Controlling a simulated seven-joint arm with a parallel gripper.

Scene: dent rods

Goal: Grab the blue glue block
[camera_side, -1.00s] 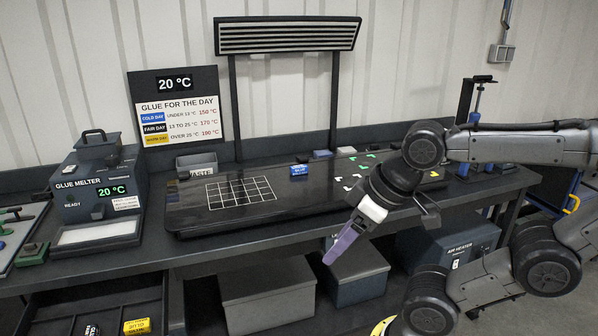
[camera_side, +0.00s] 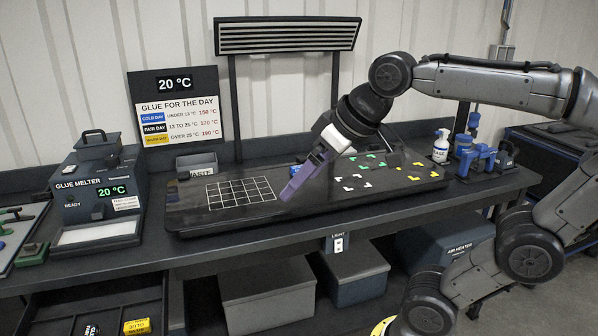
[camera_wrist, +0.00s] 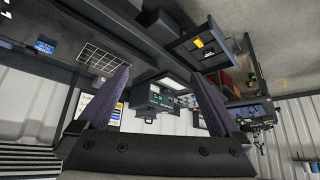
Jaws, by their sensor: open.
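The small blue block (camera_side: 295,170) sits on the dark bench panel, right of the white grid (camera_side: 240,192). In the side view my gripper partly covers it. It also shows in the wrist view (camera_wrist: 45,46), at the upper left, with white lettering. My gripper (camera_side: 287,197) has purple fingers pointing down and left, in front of the blue block as seen from the side. In the wrist view the fingers (camera_wrist: 161,73) are spread apart with nothing between them. I cannot tell the exact distance from the fingertips to the block.
A glue melter (camera_side: 97,190) stands at the left, with an open drawer below holding a yellow block (camera_side: 137,326) and a dark block. A waste bin (camera_side: 196,164) stands behind the grid. A lamp hood (camera_side: 288,36) hangs above on two posts. A spray bottle (camera_side: 441,149) stands right.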

